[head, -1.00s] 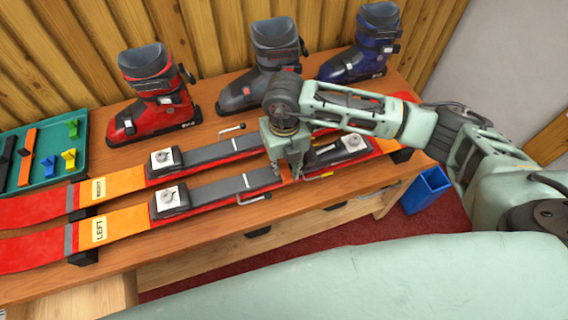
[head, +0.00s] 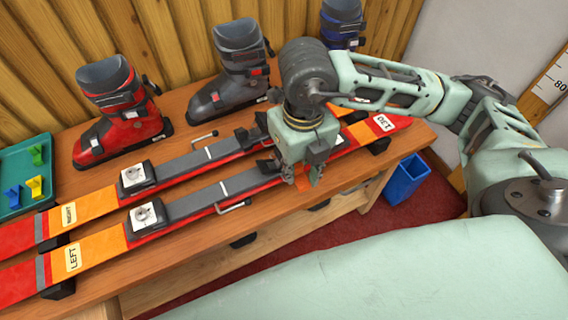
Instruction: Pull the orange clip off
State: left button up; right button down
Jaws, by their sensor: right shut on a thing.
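My right gripper (head: 304,175) points down over the front ski, the one marked LEFT (head: 103,247), near the right end of its dark binding track (head: 236,190). It is shut on the orange clip (head: 302,183), a small orange piece that shows between its fingertips. The gripper hides most of the clip and the ski part behind it. I cannot tell whether the clip still touches the ski. The other ski, marked RIGHT (head: 84,210), lies behind, parallel to it. My left gripper is not in view.
A red boot (head: 118,115), a grey boot (head: 240,75) and a blue boot (head: 342,22) stand along the back of the wooden bench. A green tray (head: 14,168) with small yellow, green and blue pieces is at the left. A blue bin (head: 406,178) stands on the floor at right.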

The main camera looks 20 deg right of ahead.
aim_at(302, 177)
jog(key=shift+s+d+r, duration=0.2)
jog(key=shift+s+r, duration=0.15)
jog(key=shift+r, duration=0.1)
jog(key=shift+r+p, duration=1.8)
jog(key=shift+r, duration=1.05)
